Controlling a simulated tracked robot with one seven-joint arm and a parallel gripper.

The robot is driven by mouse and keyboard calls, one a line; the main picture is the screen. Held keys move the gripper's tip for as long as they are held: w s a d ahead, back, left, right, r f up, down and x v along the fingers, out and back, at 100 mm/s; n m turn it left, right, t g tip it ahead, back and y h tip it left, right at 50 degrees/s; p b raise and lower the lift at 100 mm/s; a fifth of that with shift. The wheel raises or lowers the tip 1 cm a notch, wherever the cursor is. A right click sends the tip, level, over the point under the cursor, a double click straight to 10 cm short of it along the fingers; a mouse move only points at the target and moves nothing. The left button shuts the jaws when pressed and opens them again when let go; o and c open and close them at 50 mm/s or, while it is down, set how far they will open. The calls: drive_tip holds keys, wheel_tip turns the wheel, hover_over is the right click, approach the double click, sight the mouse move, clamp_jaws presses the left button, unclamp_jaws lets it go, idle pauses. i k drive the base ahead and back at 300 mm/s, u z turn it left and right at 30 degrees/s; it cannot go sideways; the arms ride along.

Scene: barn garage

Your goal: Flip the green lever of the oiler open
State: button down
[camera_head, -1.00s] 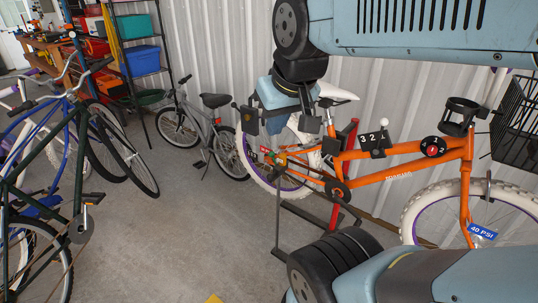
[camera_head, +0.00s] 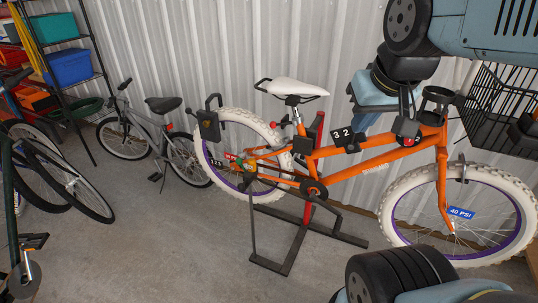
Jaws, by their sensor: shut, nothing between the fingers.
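My gripper (camera_head: 406,122) is shut and empty. It hangs in front of the orange bicycle's (camera_head: 380,163) top tube, toward the handlebar end, and partly hides a small dark dial with a red centre. I cannot make out the oiler for certain. A small green spot (camera_head: 268,187) shows among the parts by the rear hub, left of the crank. It is too small to tell whether it is the lever or how it is set. My gripper is well apart from it, up and to the right.
The bicycle stands on a red and dark repair stand (camera_head: 308,205). A numbered shifter plate (camera_head: 342,134) sits on its frame, and a black basket (camera_head: 500,110) is at right. A grey bicycle (camera_head: 150,135) and a shelf (camera_head: 92,65) stand at left.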

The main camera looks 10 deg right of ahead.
sight(240, 160)
drive_tip(key=z, duration=0.8)
drive_tip(key=k, duration=1.25)
drive_tip(key=u, duration=0.9)
drive_tip(key=i, duration=1)
